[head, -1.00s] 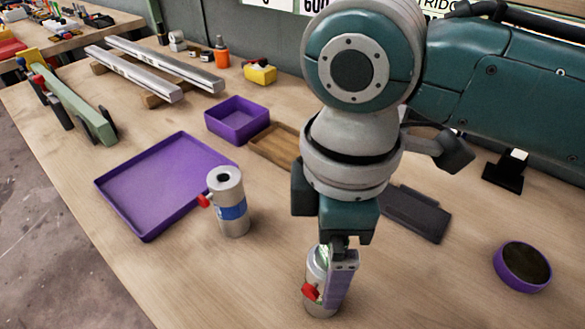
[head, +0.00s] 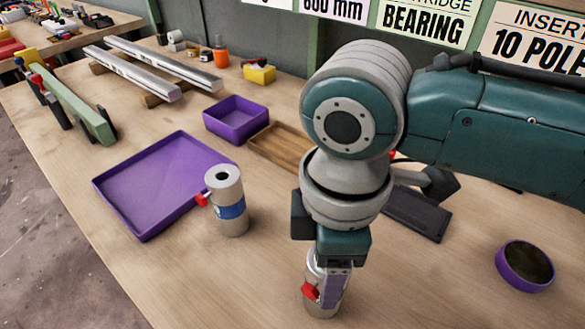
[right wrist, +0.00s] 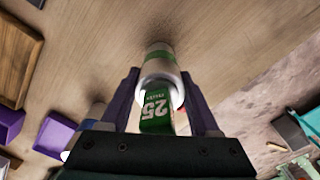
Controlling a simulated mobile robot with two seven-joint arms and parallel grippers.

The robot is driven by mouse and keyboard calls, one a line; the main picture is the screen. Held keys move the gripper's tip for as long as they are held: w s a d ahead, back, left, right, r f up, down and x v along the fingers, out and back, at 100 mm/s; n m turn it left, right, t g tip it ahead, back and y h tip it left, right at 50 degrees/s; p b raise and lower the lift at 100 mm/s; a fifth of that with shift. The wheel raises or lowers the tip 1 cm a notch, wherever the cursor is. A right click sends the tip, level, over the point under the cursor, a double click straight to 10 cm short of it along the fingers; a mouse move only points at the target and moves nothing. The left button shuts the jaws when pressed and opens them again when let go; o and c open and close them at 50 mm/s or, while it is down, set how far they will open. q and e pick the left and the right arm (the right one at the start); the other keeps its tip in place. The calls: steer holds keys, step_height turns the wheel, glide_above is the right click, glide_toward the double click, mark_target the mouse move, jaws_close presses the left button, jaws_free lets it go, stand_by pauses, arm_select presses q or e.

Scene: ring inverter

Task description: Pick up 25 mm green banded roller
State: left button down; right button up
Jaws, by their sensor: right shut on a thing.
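The green banded roller, a pale metal cylinder with a red knob (head: 309,291), stands upright near the front of the table. In the right wrist view its green band and green "25" tag (right wrist: 157,109) show. My right gripper (head: 336,285) points down over it and is shut on it, one finger on each side; the arm hides part of the roller in the head view. I cannot tell whether its base touches the table. A similar roller with a blue band (head: 231,211) stands upright to the left. My left gripper is not in view.
A shallow purple tray (head: 140,225) lies at left, with a purple box (head: 236,122) and a wooden tray (head: 262,160) behind. A dark flat plate (head: 418,216) and a round purple dish (head: 524,268) are at right. Metal rails (head: 135,78) lie at the back.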

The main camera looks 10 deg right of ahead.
jaws_close()
steer(key=shift+r, duration=0.1)
stand_by(0.3)
